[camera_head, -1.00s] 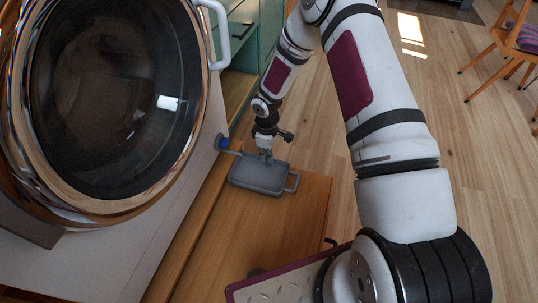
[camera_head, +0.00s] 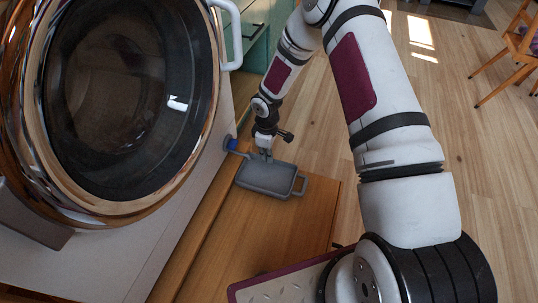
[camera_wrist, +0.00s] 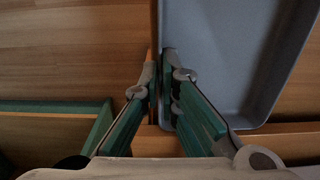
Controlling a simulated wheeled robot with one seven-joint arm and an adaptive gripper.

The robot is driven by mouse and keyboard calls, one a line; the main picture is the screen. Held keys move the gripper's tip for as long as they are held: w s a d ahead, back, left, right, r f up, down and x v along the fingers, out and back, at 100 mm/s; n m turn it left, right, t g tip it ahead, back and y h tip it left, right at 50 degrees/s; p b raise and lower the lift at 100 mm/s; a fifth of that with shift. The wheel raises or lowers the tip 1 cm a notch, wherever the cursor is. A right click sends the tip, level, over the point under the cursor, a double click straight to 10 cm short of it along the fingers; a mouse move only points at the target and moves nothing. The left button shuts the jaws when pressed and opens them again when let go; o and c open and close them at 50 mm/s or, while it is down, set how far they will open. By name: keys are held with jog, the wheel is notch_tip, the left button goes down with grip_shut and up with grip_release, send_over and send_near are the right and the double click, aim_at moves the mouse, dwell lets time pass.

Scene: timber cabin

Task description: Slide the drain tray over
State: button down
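The drain tray (camera_head: 268,180) is a shallow grey rectangular pan with a loop handle (camera_head: 300,185) at its right end. It lies flat on the wooden top beside the round-doored machine. My gripper (camera_head: 266,156) points down at the tray's far edge. In the wrist view, my gripper (camera_wrist: 160,80) straddles the side wall of the tray (camera_wrist: 225,60). One finger is outside and one inside, drawn close together on the wall. The exact contact is partly hidden by the fingers. The tray is empty where it shows.
A machine with a large round glass door (camera_head: 125,100) stands left, with a blue-collared spout (camera_head: 231,144) close to the tray's far left corner. The wooden top (camera_head: 270,235) is clear nearer me and ends at right above the floor. A chair (camera_head: 515,50) stands far right.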

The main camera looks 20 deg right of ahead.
aim_at(259, 160)
jog(key=shift+w+a+r, duration=0.1)
jog(key=shift+w+a, duration=0.2)
jog(key=shift+a, duration=0.25)
jog(key=shift+w+a, duration=0.55)
jog(key=shift+a, duration=0.2)
jog(key=c, duration=1.7)
grip_release()
jog(key=shift+s+d, duration=0.1)
jog(key=shift+d, duration=0.05)
jog(key=shift+d+r, duration=0.1)
jog(key=shift+r, duration=0.35)
notch_tip(259, 160, up, 11)
